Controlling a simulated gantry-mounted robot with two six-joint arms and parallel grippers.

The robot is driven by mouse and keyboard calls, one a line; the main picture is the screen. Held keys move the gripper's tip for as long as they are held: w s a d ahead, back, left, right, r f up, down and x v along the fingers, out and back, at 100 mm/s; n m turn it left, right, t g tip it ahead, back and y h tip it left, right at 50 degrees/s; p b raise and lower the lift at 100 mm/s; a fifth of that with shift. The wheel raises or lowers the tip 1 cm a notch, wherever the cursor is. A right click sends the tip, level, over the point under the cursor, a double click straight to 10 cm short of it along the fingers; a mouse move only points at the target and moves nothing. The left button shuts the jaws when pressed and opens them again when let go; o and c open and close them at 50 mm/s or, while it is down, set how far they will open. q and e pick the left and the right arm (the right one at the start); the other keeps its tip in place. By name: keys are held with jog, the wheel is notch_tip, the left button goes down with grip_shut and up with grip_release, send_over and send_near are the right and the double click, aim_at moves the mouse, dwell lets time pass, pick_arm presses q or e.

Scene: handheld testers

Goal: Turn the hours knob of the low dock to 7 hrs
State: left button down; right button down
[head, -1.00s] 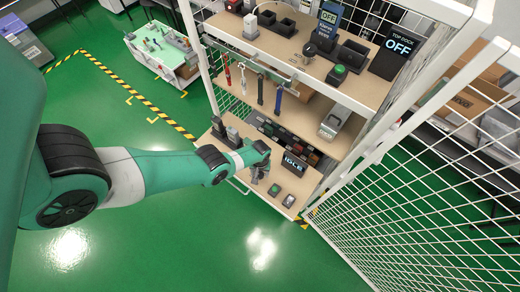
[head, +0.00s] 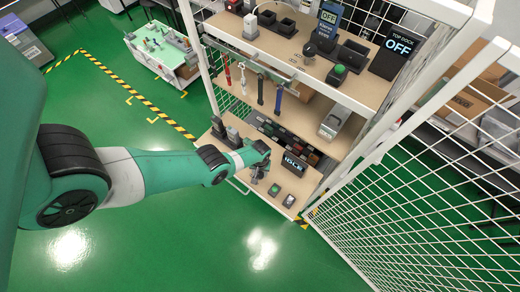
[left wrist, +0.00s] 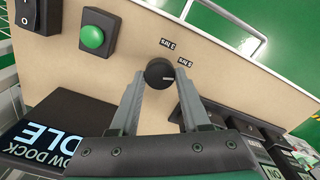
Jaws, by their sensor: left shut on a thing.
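The hours knob (left wrist: 159,73) is a small round black dial with a pale pointer mark, on the tan board of the low dock. The mark points to the right in the left wrist view. In the head view the left gripper (head: 259,172) is over the low shelf. The low dock's display (left wrist: 42,130) reads IDLE. My right gripper is not in view.
A green button (left wrist: 92,37) and a black rocker switch (left wrist: 35,14) stand on the board left of the knob. Above the low shelf are a tool rail (head: 262,68) and an upper shelf (head: 290,60). A white mesh fence (head: 440,180) stands to the right.

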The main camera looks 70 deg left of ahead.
pick_arm(q)
jog(key=shift+m, duration=0.3)
jog(key=m, duration=0.8)
dwell(0.3)
jog(key=shift+m, duration=0.4)
jog(key=shift+c, duration=1.9)
grip_release()
